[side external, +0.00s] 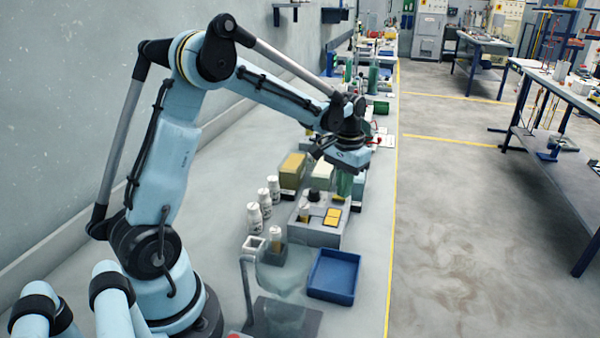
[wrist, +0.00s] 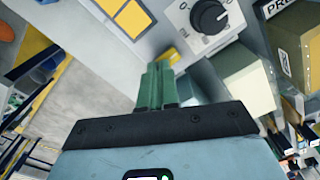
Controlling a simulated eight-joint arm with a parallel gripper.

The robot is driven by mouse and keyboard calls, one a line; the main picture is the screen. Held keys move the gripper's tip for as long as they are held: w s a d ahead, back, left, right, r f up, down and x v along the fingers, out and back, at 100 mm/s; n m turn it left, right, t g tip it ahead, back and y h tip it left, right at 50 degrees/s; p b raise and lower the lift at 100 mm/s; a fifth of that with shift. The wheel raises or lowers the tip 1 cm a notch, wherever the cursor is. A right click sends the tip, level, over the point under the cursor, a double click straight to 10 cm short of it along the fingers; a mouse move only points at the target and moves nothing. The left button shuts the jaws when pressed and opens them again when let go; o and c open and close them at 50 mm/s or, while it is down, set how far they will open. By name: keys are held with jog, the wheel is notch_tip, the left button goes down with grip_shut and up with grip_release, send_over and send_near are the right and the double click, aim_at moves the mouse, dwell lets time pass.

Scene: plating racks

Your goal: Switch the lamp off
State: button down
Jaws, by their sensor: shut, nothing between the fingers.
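My gripper (wrist: 158,66) has green fingers that are shut together with nothing between them. In the side external view its green fingers (side external: 345,183) hang over the bench, close to the grey control box (side external: 318,234). In the wrist view, a black rotary knob (wrist: 210,17) sits on a light panel with printed marks beside it, up and right of the fingertips. Two yellow-orange squares (wrist: 131,16) lie up and left of the fingertips. They also show on top of the grey box (side external: 333,216). I cannot tell which part is the lamp or whether it is lit.
Several white bottles (side external: 254,218) stand left of the box. A blue tray (side external: 333,276) and a clear glass vessel (side external: 285,272) on a stand are nearer the camera. A yellowish block (side external: 292,170) is behind. The floor (side external: 460,230) to the right is open.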

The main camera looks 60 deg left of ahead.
jog(key=shift+f, duration=0.15)
jog(key=shift+r, duration=3.55)
jog(key=s+d+m+t, duration=0.3)
jog(key=s+d+t, duration=0.4)
jog(key=s+d, duration=0.5)
jog(key=shift+s+r, duration=0.15)
jog(key=shift+s, duration=0.55)
